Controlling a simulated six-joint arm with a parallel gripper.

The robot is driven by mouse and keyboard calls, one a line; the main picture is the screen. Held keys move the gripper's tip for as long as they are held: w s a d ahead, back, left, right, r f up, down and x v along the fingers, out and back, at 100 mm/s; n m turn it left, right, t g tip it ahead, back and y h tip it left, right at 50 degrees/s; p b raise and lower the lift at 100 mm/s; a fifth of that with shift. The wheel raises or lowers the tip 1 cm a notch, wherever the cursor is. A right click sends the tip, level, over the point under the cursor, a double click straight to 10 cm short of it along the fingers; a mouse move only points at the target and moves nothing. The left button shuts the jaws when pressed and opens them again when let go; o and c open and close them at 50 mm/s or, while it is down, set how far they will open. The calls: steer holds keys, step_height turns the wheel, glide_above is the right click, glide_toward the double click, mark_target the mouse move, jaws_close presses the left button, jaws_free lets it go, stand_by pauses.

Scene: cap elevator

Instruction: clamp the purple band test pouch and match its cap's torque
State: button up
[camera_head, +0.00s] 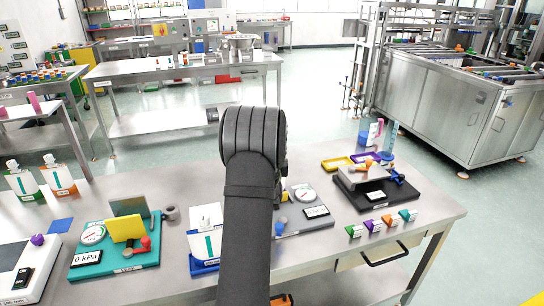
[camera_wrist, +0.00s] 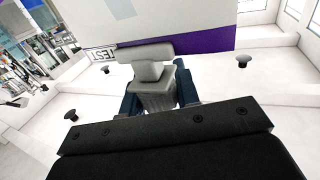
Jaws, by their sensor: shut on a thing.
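A white pouch with a purple band (camera_wrist: 205,44) and the letters TEST fills the top of the wrist view. My gripper (camera_wrist: 155,84) is shut on this pouch, with its dark blue fingers against its near edge. Grey parts between the fingers hide the exact grip, and I see no cap on this pouch. In the head view my arm hides both gripper and pouch. A black station (camera_head: 357,205) with a grey raised plate, a blue clamp handle (camera_head: 397,176), an orange knob and a small display stands on the right of the bench.
A grey gauge station (camera_head: 305,193) stands beside my arm. A teal station (camera_head: 92,268) with a yellow plate is left, with a blue-based pouch stand (camera_head: 206,235) nearby. Several coloured clips (camera_head: 373,225) line the right front. Yellow (camera_head: 335,164) and purple trays lie behind the black station.

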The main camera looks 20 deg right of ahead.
steer(key=shift+m+h, duration=0.4)
steer(key=shift+h, duration=0.2)
steer(key=shift+d+m+g+h, duration=0.1)
steer(key=shift+m+g+h, duration=0.3)
steer(key=shift+g+h, duration=0.15)
steer(key=o, duration=1)
steer(key=shift+s, duration=0.1)
steer(key=v, duration=1.7)
steer(key=shift+s+f, duration=0.1)
steer(key=shift+s, duration=0.1)
